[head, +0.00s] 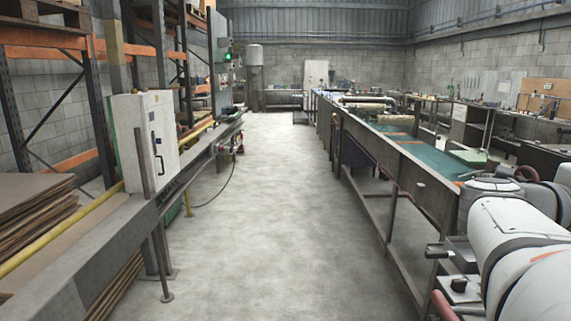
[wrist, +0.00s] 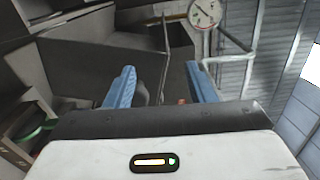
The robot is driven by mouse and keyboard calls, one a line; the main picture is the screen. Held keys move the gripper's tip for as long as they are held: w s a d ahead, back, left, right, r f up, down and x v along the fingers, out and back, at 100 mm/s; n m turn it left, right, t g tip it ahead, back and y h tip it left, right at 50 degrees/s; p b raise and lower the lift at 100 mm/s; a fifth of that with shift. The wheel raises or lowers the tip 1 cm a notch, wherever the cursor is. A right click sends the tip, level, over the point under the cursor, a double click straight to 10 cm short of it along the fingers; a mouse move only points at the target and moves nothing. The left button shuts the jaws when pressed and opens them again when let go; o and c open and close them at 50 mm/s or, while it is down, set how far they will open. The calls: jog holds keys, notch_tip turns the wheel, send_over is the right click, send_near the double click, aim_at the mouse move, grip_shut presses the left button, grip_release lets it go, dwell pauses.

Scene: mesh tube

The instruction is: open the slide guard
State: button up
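My gripper (wrist: 161,86) shows in the wrist view with its two blue fingers wide apart. I see nothing held between them. Dark grey panels (wrist: 95,55) fill the view beyond and to the left of the fingers, and a thin upright bar (wrist: 164,38) stands in front of them. I cannot tell for sure whether any of these is the slide guard. No slide guard can be made out with certainty in the head view either. There, my white arm fills the lower right, and my gripper cannot be made out.
A round gauge (wrist: 204,13) and pale pipes (wrist: 232,52) are at the upper right of the wrist view. In the head view, a long bench with a green surface (head: 425,157) runs along the right. A white cabinet (head: 150,140) stands left. The concrete aisle (head: 255,220) between is clear.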

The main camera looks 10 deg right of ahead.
notch_tip(320, 180, up, 9)
jog(key=p, duration=0.1)
jog(key=shift+f, duration=0.2)
jog(key=shift+s, duration=0.1)
